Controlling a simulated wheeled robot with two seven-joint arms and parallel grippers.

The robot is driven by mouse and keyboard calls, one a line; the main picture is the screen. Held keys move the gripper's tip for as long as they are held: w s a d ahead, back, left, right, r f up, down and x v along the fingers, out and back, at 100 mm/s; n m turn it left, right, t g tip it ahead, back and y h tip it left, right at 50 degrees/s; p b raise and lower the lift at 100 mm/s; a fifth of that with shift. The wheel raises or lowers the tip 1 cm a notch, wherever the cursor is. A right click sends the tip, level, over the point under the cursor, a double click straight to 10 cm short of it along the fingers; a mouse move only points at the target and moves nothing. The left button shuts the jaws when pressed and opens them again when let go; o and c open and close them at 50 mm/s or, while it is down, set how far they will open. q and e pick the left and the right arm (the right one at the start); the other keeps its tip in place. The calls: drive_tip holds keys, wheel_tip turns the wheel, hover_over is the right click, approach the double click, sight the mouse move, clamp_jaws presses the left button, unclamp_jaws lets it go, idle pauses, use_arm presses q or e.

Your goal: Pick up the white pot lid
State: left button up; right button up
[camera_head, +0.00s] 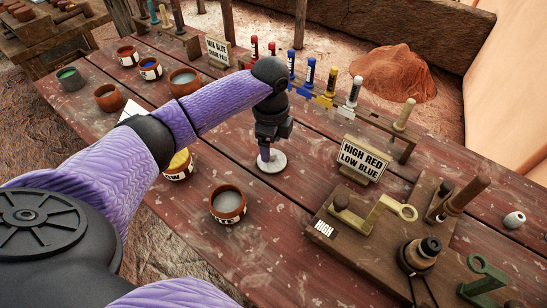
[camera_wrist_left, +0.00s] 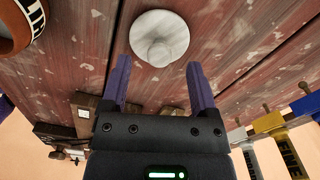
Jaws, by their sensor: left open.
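The white pot lid (camera_head: 271,163) lies flat on the red-brown wooden table, a round disc with a raised knob in its middle. In the left wrist view the lid (camera_wrist_left: 159,38) is just beyond the fingertips, roughly centred between them. My left gripper (camera_head: 266,150) points down over the lid in the head view. In the wrist view its two purple fingers (camera_wrist_left: 158,70) are spread apart with nothing between them. In the head view the finger tips partly cover the lid, and I cannot tell whether they touch it. My right gripper is not in view.
A terracotta pot with grey content (camera_head: 228,204) stands below left of the lid. A yellow-filled pot (camera_head: 178,165) is partly behind my left arm. A "HIGH RED LOW BLUE" sign (camera_head: 363,158) and a wooden lever board (camera_head: 345,235) stand to the right. Bare table surrounds the lid.

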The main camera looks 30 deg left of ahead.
sight(272, 151)
use_arm(q)
wheel_tip(272, 151, down, 3)
drive_tip(key=shift+r+b, duration=0.15)
drive_tip(key=shift+b, duration=0.25)
drive_tip(key=shift+f, duration=0.3)
drive_tip(key=shift+r, duration=0.15)
drive_tip(key=c, duration=0.5)
clamp_jaws()
drive_tip(key=shift+r, duration=0.15)
wheel_tip(272, 151, up, 9)
drive_tip(key=p, duration=0.4)
drive_tip(key=shift+r, duration=0.15)
drive_tip(key=shift+r+p, duration=0.3)
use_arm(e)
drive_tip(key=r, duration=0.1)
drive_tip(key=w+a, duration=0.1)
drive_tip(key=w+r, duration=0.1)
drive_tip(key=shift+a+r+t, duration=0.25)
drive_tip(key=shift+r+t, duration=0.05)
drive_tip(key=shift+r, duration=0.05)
